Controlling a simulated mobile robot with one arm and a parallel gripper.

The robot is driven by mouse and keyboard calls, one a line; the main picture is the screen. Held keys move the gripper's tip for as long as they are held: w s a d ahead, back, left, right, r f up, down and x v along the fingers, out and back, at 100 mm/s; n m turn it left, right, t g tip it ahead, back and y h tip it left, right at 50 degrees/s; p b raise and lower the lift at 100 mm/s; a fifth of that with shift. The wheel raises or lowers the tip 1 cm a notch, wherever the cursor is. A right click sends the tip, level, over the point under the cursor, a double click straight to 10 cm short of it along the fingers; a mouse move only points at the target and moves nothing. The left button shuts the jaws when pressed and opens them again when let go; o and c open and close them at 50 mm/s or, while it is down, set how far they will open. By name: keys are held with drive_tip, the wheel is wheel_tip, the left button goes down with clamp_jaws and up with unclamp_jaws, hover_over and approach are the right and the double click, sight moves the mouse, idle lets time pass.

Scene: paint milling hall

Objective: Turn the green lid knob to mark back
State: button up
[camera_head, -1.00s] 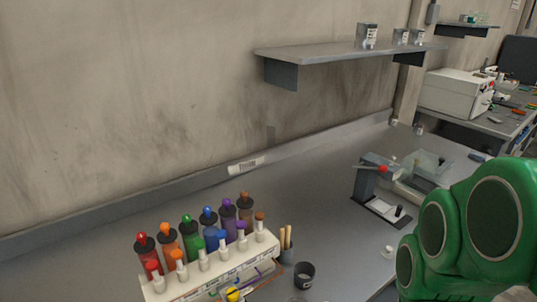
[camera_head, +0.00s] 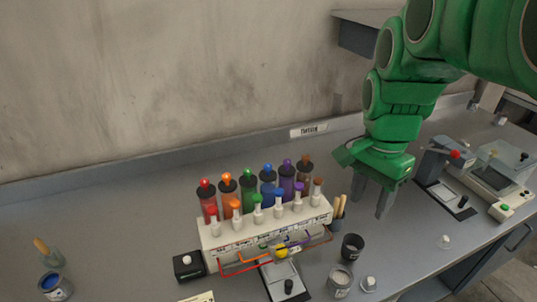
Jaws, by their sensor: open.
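A green bottle (camera_head: 249,192) stands in the back row of a white rack (camera_head: 265,231), among bottles of other colours. Its dark lid has a round green knob (camera_head: 249,173) on top. A small white vial with a green cap (camera_head: 257,198) stands in front of it. I cannot read any marks around the knob. My gripper (camera_head: 371,198) is open and empty, fingers pointing down, to the right of the rack and apart from the bottles.
Wooden sticks (camera_head: 339,207) and a black cup (camera_head: 352,247) stand right of the rack. A small device with a red knob (camera_head: 454,154) is farther right. A black box (camera_head: 188,265) is left of the rack. A blue paint tin (camera_head: 55,286) stands front left. The left counter is mostly clear.

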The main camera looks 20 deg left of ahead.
drive_tip(key=w+a+r+m, duration=0.1)
drive_tip(key=w+a, duration=0.2)
drive_tip(key=a, duration=0.4)
drive_tip(key=w+a+r+m, duration=0.1)
drive_tip(key=w+a+m, duration=0.1)
drive_tip(key=a, duration=0.5)
drive_tip(key=m, duration=0.3)
hover_over(247, 170)
drive_tip(key=shift+d+f+t, duration=0.1)
drive_tip(key=shift+d+t, duration=0.05)
drive_tip(key=shift+t, duration=0.25)
drive_tip(key=shift+f, duration=3.9)
drive_tip(key=shift+c, duration=0.3)
clamp_jaws()
